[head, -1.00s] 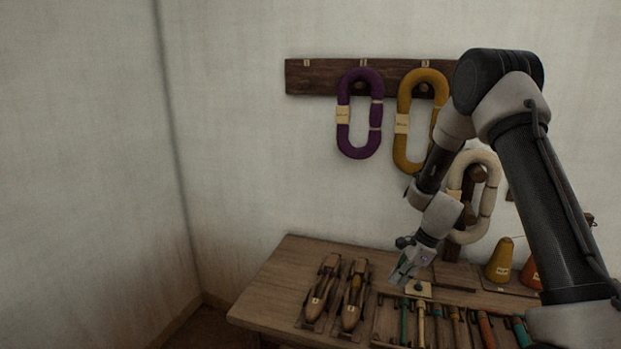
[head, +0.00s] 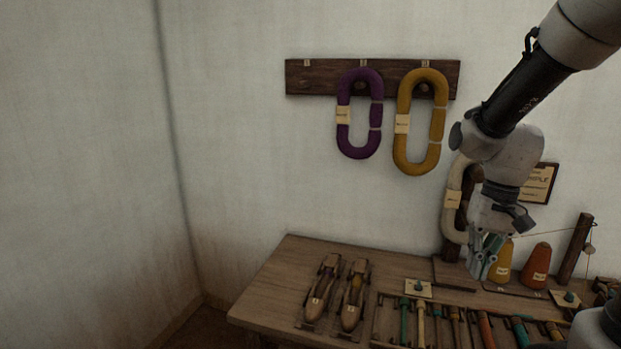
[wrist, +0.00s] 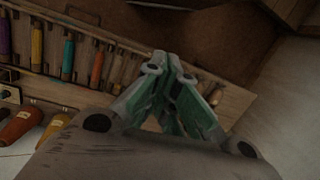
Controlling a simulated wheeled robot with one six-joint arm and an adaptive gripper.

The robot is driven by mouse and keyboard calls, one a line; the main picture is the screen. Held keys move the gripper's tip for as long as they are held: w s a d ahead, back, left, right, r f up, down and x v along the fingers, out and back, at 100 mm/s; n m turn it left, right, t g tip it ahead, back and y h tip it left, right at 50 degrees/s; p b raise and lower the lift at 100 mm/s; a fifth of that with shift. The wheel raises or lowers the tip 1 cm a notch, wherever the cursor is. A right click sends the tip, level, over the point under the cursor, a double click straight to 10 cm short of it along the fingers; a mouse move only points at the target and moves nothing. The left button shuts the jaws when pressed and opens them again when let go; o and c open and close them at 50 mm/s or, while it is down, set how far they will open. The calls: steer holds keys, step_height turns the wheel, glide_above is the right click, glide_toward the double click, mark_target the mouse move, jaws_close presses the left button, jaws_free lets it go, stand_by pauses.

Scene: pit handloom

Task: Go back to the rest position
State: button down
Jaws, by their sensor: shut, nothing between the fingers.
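My gripper (head: 484,262) has green-lined fingers and is shut and empty. In the head view it hangs pointing down above the back of the wooden table (head: 290,262), in front of the yellow cone (head: 503,262) and the cream yarn hank (head: 453,205), covering part of each. In the wrist view my gripper (wrist: 178,100) shows its fingers close together, with the tool tray beyond them.
Two wooden shuttles (head: 322,290) lie at the table's left. A tray of several coloured bobbins (head: 421,322) lies at the front. An orange cone (head: 536,265) and a post (head: 576,248) stand right. Purple (head: 344,115) and mustard (head: 402,150) hanks hang on the wall rack.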

steer(key=s+d+r+n+t, duration=0.1)
steer(key=s+r+t, duration=0.1)
steer(key=s+r, duration=0.3)
steer(key=s+d+r+n+t+h, duration=0.1)
steer(key=s+d+r+t, duration=0.1)
steer(key=s+r, duration=0.3)
steer(key=shift+r+t, duration=0.7)
steer(key=shift+r, duration=0.2)
